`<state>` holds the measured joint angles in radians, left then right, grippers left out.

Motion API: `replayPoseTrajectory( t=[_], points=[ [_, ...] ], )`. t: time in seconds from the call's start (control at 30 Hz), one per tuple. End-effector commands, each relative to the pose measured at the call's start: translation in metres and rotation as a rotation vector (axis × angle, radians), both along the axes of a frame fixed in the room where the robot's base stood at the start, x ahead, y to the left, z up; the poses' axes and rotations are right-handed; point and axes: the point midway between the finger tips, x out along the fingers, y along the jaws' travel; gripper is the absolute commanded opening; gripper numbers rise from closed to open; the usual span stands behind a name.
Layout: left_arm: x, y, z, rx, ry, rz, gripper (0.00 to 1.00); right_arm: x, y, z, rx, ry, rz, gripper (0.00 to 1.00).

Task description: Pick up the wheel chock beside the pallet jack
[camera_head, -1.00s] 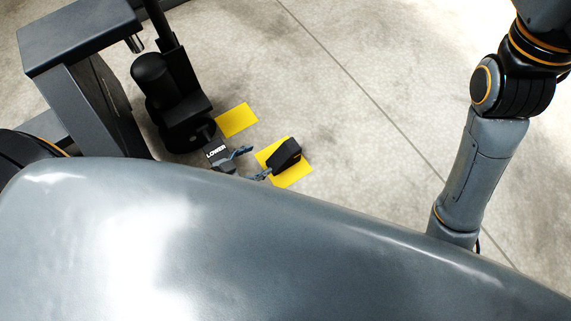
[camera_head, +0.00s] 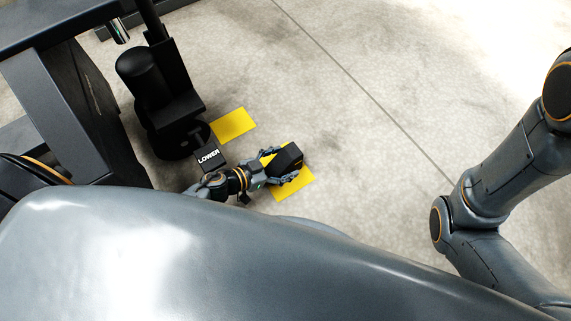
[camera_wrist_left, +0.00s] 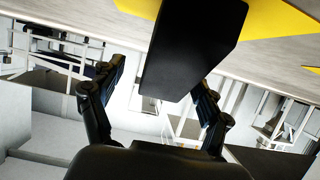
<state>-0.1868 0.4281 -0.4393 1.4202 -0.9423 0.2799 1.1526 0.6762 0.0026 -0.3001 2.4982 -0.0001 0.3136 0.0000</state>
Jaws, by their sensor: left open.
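The wheel chock (camera_head: 286,158) is a black block on a yellow floor patch (camera_head: 291,190), to the right of the black pallet jack (camera_head: 160,95) in the head view. My left gripper (camera_head: 277,167) is open at the chock, with a finger on either side of its near end. In the left wrist view the dark chock (camera_wrist_left: 195,45) fills the top middle, and its lower end lies between the spread fingers of the left gripper (camera_wrist_left: 160,95). I cannot tell whether the fingers touch it. My right gripper is not in view.
A second yellow patch (camera_head: 233,125) lies bare beside the pallet jack. A pedal marked LOWER (camera_head: 209,157) is close to my left wrist. A dark grey frame (camera_head: 70,100) stands at the left. The concrete floor (camera_head: 370,130) to the right is clear.

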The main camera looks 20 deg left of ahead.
Motion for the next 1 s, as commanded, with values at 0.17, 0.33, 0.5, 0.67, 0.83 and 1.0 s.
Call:
replayPoseTrajectory(
  t=[0.17, 0.33, 0.5, 0.67, 0.83, 1.0],
  points=[
    [0.019, -0.007, -0.008, 0.001, -0.006, -0.002, 0.77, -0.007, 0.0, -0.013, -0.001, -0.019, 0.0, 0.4],
    [0.038, -0.019, -0.015, 0.001, -0.003, -0.002, 0.77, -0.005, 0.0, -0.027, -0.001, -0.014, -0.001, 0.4],
    [0.044, -0.025, -0.016, -0.001, -0.001, 0.0, 0.77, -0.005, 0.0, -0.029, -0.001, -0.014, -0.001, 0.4],
    [0.044, -0.025, -0.015, 0.0, 0.0, 0.0, 0.77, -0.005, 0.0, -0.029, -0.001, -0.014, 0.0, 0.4],
    [0.044, -0.025, -0.015, -0.001, -0.001, -0.001, 0.47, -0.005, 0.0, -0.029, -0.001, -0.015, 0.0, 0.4],
    [0.043, -0.025, -0.015, -0.001, -0.001, -0.001, 0.12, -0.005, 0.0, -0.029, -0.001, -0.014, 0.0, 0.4]
  ],
)
